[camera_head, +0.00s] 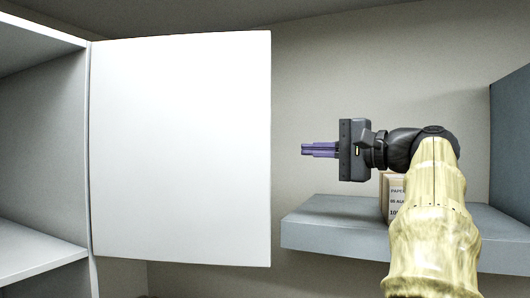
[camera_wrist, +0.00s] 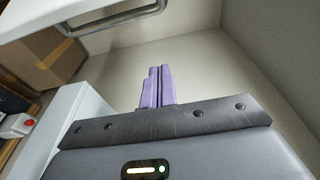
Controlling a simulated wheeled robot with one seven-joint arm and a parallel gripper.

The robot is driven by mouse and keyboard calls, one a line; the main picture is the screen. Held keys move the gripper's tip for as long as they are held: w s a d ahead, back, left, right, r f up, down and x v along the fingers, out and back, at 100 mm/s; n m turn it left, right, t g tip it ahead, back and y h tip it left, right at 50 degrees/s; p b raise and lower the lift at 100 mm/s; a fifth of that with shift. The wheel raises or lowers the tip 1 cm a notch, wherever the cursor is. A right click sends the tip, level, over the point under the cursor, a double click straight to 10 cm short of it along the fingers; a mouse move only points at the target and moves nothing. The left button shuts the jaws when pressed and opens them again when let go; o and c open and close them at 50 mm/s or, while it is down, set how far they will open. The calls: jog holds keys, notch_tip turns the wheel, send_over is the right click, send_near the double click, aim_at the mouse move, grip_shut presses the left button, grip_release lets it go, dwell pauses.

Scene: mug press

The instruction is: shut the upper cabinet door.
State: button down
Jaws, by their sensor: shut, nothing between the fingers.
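The upper cabinet door (camera_head: 181,148) is a plain white panel that stands open in the head view. It is hinged at its left edge on the white cabinet (camera_head: 40,150), whose open inside shows at the far left. My gripper (camera_head: 304,150) is to the right of the door's free edge, with a gap between them in the picture. Its purple fingers point left and are closed together with nothing between them. In the wrist view the same fingers (camera_wrist: 158,88) show shut and empty.
A grey shelf (camera_head: 335,222) runs along the wall behind my arm, with a labelled cardboard box (camera_head: 397,205) on it. A dark grey panel (camera_head: 511,140) stands at the right. The wrist view shows a brown box (camera_wrist: 42,60) and a metal bar (camera_wrist: 115,18) at upper left.

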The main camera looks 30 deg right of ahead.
aim_at(268, 150)
jog(key=w+a+p, duration=0.1)
jog(key=w+a, duration=0.1)
jog(key=w+a+p, duration=0.1)
jog(key=a, duration=0.2)
jog(key=w+a+p, duration=0.2)
jog(key=shift+w+a, duration=0.25)
jog(key=shift+w, duration=0.05)
dwell(0.4)
jog(key=shift+f, duration=0.1)
dwell(0.4)
